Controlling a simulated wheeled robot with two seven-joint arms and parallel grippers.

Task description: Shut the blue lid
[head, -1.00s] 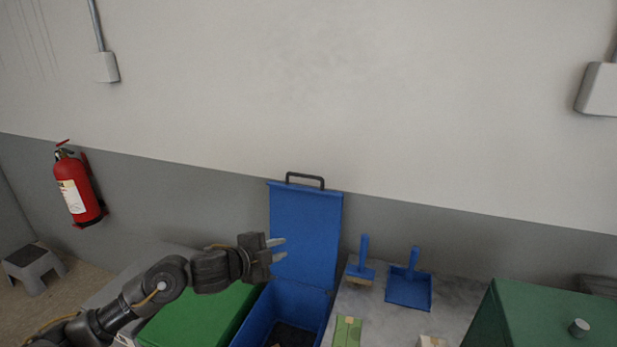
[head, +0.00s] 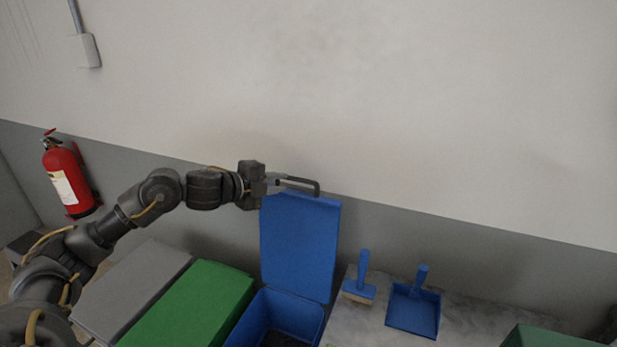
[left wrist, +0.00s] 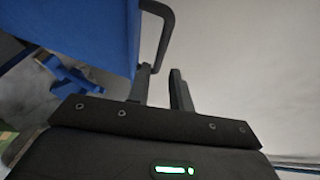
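The blue lid (head: 300,240) stands upright, open, at the back of the blue bin (head: 262,318). Its dark handle (head: 306,184) is on the lid's top edge. My left gripper (head: 278,183) is at the left end of the handle. In the left wrist view its two fingers (left wrist: 162,92) are apart, with the handle (left wrist: 168,25) at the left finger and the lid (left wrist: 90,35) to the left. I cannot tell whether the handle is between the fingers or touches them. My right gripper is not in view.
A green lid (head: 190,305) and a grey one (head: 130,290) lie left of the blue bin. A blue brush (head: 360,285) and a blue dustpan (head: 413,308) are on the grey surface to the right. The wall (head: 450,120) is close behind the lid.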

